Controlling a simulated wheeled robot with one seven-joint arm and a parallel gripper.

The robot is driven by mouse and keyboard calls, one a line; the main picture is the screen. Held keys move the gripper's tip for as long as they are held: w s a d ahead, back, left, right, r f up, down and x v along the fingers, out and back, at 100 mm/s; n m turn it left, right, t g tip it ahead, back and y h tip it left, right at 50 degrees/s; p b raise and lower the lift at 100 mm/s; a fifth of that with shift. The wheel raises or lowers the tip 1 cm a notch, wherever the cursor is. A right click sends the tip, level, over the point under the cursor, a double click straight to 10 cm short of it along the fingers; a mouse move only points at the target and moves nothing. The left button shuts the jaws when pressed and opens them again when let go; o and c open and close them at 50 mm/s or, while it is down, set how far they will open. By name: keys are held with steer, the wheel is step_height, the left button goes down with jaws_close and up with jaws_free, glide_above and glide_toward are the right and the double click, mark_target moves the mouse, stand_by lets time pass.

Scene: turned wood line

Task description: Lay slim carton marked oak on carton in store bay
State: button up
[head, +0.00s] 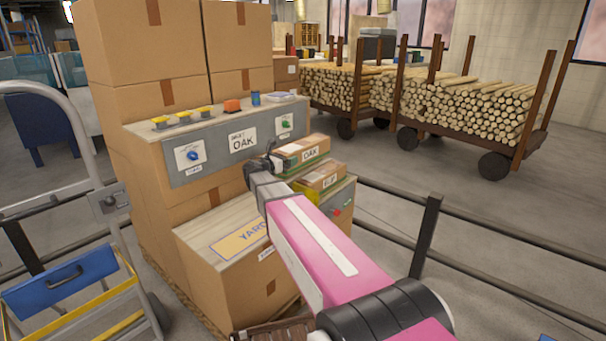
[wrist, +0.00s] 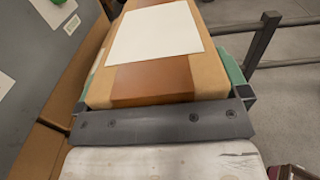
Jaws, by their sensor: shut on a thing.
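The slim carton marked OAK (head: 311,154) is tan with a white label. My gripper (head: 282,160) is shut on it, and green pads show along its sides. In the wrist view the held carton (wrist: 125,88) has brown tape and a white label, with the grey gripper crossbar in front. A second small carton (head: 322,180), its label partly hidden and hard to read, lies just below the held one in the head view, on the wooden top. I cannot tell whether the two cartons touch. My arm hides part of the area below.
A grey panel (head: 220,150) with an OAK sign and knobs stands left of the gripper, with large stacked cartons (head: 150,45) behind. Dark railings (head: 430,220) run on the right. A ladder-like trolley (head: 65,270) is at left.

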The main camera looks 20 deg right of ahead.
mark_target(299, 164)
steer(key=d+f, duration=0.1)
steer(key=d, duration=0.1)
steer(key=d+f, duration=0.1)
steer(key=d, duration=0.1)
steer(key=d+f, duration=0.2)
steer(key=shift+w+d, duration=0.15)
steer(key=shift+w, duration=0.15)
steer(key=shift+f, duration=2.1)
